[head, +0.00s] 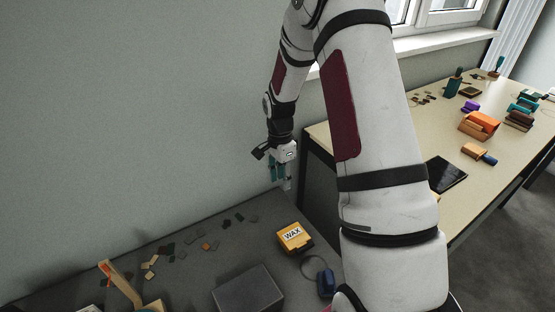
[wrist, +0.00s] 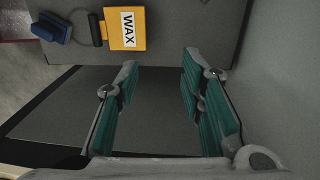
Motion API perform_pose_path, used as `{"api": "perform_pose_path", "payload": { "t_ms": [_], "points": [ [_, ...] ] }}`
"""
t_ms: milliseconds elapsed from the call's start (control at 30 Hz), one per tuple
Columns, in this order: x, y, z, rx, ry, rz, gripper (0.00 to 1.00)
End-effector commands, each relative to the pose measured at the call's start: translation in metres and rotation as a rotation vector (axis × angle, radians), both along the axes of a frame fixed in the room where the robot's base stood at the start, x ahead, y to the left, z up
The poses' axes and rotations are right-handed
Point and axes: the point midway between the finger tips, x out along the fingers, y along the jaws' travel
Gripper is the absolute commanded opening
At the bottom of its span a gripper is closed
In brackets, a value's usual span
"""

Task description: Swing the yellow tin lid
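The yellow tin (head: 294,239) with a white WAX label on its lid lies on the dark grey table, and the lid looks shut. It also shows at the top of the wrist view (wrist: 125,28), with a dark piece along its left edge. My gripper (head: 282,182) hangs above the back of the dark table, behind and slightly left of the tin, apart from it. In the wrist view its two green-padded fingers (wrist: 160,75) are spread wide with nothing between them.
A blue object with a dark cord loop (head: 325,282) lies right of the tin. A dark grey block (head: 248,290) stands to its front left, with small loose chips (head: 206,246) behind. A pale table (head: 455,125) with several objects is at the right; a wall stands behind.

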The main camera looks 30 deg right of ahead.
Motion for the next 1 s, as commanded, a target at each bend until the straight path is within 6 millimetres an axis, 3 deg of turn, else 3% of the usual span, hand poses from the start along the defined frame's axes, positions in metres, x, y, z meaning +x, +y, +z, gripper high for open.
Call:
{"api": "perform_pose_path", "payload": {
  "t_ms": [200, 400, 600, 1000],
  "points": [
    [0.004, 0.000, 0.041, -0.001, -0.005, 0.001, 0.35],
    [0.002, 0.003, 0.067, -0.002, -0.007, 0.023, 0.35],
    [-0.001, 0.007, 0.077, -0.003, -0.014, 0.054, 0.35],
    [-0.001, 0.007, 0.078, -0.003, -0.015, 0.060, 0.35]
  ]
}}
